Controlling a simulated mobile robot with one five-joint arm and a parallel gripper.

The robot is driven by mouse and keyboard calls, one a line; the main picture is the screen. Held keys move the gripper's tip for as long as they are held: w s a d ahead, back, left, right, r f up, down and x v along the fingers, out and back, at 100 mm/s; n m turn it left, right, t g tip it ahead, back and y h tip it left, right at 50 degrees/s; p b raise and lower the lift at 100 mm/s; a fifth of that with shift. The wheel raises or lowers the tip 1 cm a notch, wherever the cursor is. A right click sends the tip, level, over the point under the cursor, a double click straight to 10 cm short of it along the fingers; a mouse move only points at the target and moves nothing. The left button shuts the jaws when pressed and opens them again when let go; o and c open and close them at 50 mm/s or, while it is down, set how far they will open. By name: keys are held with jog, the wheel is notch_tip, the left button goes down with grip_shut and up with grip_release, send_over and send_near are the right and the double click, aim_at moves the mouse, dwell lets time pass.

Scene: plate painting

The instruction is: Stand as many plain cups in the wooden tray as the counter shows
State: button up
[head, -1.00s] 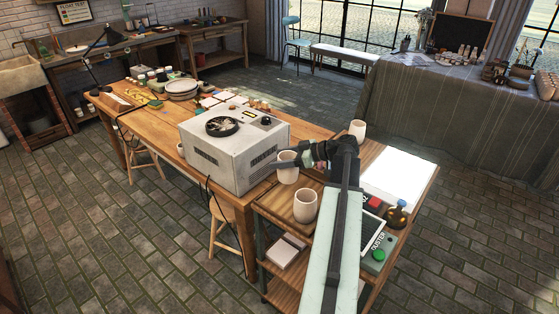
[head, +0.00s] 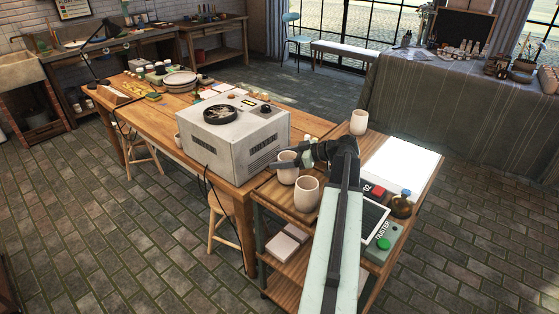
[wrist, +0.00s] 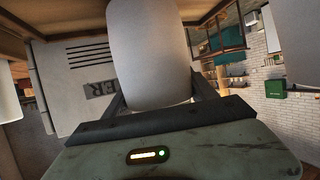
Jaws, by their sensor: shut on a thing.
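My gripper (head: 300,162) is shut on a plain pale cup (head: 287,172), which is upright near the left edge of the wooden side table. This cup (wrist: 150,50) fills the middle of the wrist view, between my fingers. I cannot tell whether its base touches the wood. A second pale cup (head: 306,197) stands just in front of it. A third pale cup (head: 359,122) stands at the table's far corner. I cannot clearly make out the wooden tray; my arm hides part of the table.
A large grey machine (head: 232,145) stands on the long worktable close left of the held cup. A white sheet (head: 402,165), a brown bottle (head: 401,205) and a box with a green button (head: 383,243) lie right of my arm. A lower shelf holds pale blocks (head: 284,245).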

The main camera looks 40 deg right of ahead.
jog(key=shift+f+b, duration=0.45)
jog(key=shift+f, duration=0.05)
jog(key=o, duration=1.9)
jog(key=shift+o, duration=0.2)
